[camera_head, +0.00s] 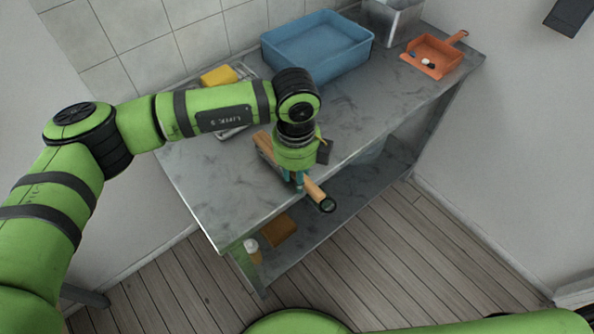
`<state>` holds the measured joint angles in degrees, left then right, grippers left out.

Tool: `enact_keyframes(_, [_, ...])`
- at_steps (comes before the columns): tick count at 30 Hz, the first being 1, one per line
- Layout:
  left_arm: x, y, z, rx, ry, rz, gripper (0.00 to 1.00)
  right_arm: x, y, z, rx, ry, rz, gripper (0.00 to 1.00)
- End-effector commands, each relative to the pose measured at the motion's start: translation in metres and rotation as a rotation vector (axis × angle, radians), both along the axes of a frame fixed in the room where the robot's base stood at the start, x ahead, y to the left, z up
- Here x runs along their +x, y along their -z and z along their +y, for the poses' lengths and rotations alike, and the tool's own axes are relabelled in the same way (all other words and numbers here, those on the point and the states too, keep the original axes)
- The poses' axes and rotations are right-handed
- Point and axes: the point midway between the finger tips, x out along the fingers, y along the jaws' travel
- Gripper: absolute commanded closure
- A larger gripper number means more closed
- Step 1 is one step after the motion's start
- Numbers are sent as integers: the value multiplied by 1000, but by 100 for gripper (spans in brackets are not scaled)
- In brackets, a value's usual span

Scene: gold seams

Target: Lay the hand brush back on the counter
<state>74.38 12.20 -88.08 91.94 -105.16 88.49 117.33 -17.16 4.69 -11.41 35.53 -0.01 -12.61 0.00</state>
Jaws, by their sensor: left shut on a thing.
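The hand brush (315,189) has a wooden handle with a dark ring at its end. Its wooden head (264,143) shows partly behind my arm, and its bristles are hidden. My left gripper (299,180) points down and is shut on the brush handle. The brush is at the front edge of the grey counter (215,187), its head over the top and its ring end out past the edge. I cannot tell whether the brush touches the counter. My right gripper is out of view.
A blue tub (318,55), a metal container (392,20) and an orange dustpan (434,57) with small bits stand along the back and right. A yellow sponge (218,76) is behind my arm. The counter's front left is clear. A lower shelf holds a brown box (281,230).

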Motion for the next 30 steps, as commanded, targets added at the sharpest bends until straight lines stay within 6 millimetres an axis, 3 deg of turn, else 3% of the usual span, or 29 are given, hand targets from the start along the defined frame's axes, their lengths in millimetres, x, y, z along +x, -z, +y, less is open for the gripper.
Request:
enact_keyframes(6, [0,5,0,0,1,0,100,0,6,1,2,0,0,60])
enact_keyframes(7, [0,3,0,0,0,0,56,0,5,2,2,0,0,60])
enact_keyframes(8, [0,3,0,0,0,0,44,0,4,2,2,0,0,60])
enact_keyframes(22, [1,-5,0,0,0,-1,44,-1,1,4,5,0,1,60])
enact_keyframes(30, [1,-58,0,-1,1,-5,44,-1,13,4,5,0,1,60])
